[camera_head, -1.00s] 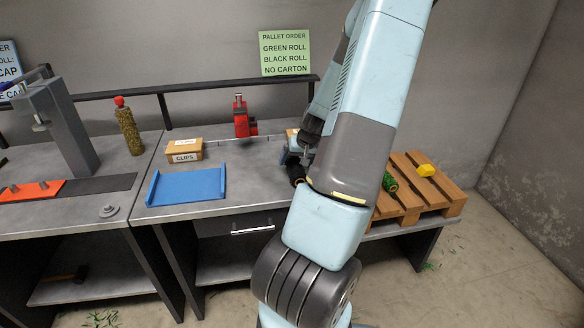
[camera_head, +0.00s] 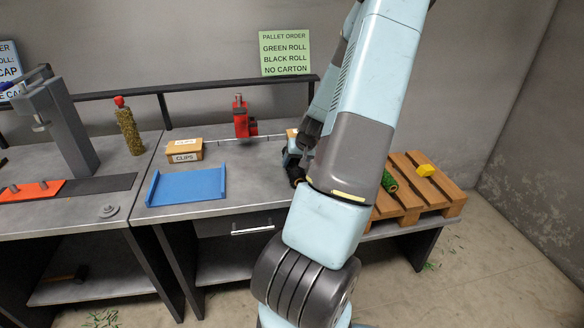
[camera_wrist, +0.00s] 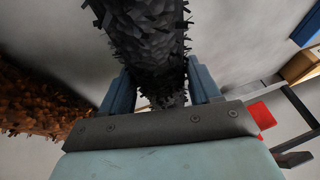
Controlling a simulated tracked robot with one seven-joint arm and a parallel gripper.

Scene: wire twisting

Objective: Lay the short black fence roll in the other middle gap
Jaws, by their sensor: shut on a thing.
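The short black fence roll (camera_wrist: 145,45) fills the upper middle of the wrist view, between the two blue fingers of my gripper (camera_wrist: 160,88). My gripper is shut on it. In the head view only the dark end of the black roll (camera_head: 295,174) shows beside my arm, above the right part of the bench; the rest is hidden. The slatted wooden pallet (camera_head: 446,200) stands at the right. A green roll (camera_head: 389,181) lies in one of its gaps, partly hidden by my arm. My arm also hides the pallet's left part.
A blue tray (camera_head: 188,186), a carton marked CLIPS (camera_head: 185,151) and a red tool (camera_head: 243,122) stand on the bench. A brown bristly roll (camera_wrist: 35,102) is at the left of the wrist view. The sign (camera_head: 285,53) lists green roll, black roll, no carton.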

